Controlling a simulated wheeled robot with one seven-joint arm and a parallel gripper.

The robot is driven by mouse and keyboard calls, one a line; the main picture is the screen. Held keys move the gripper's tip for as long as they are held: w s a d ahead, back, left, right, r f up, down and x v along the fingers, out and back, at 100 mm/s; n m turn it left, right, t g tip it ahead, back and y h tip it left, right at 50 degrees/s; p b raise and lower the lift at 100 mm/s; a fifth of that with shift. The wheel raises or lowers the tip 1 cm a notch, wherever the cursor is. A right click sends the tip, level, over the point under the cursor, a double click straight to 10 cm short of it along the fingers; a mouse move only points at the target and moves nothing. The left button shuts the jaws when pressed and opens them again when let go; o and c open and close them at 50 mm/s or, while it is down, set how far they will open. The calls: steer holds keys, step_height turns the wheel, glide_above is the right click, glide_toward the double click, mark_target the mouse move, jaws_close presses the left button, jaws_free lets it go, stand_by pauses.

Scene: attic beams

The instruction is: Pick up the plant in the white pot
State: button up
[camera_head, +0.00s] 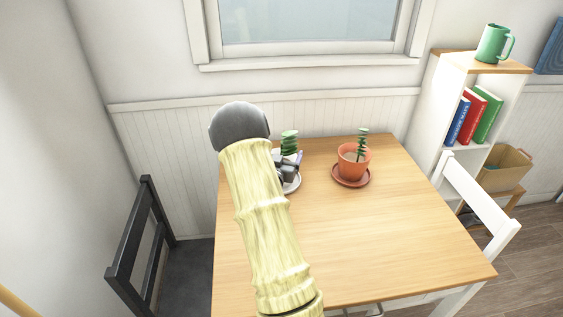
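A green layered plant (289,143) stands near the back left of the wooden table (385,235). Its pot is mostly hidden behind my arm and gripper, so I cannot make out its colour well. A white saucer (293,185) shows in part below it. My gripper (288,170), dark and small in view, is right at the pot, in front of it. I cannot tell whether its fingers touch the pot or whether they are open or shut. My pale yellow arm covers much of the table's left side.
An orange pot with a plant (354,160) stands to the right on a terracotta saucer (351,180). A black chair (140,245) is at left and a white chair (477,205) at right. A white shelf (437,95) stands behind right. The table's front right is clear.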

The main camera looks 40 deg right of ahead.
mark_target(283, 132)
steer(key=shift+r, duration=0.1)
steer(key=c, duration=1)
step_height(283, 132, up, 10)
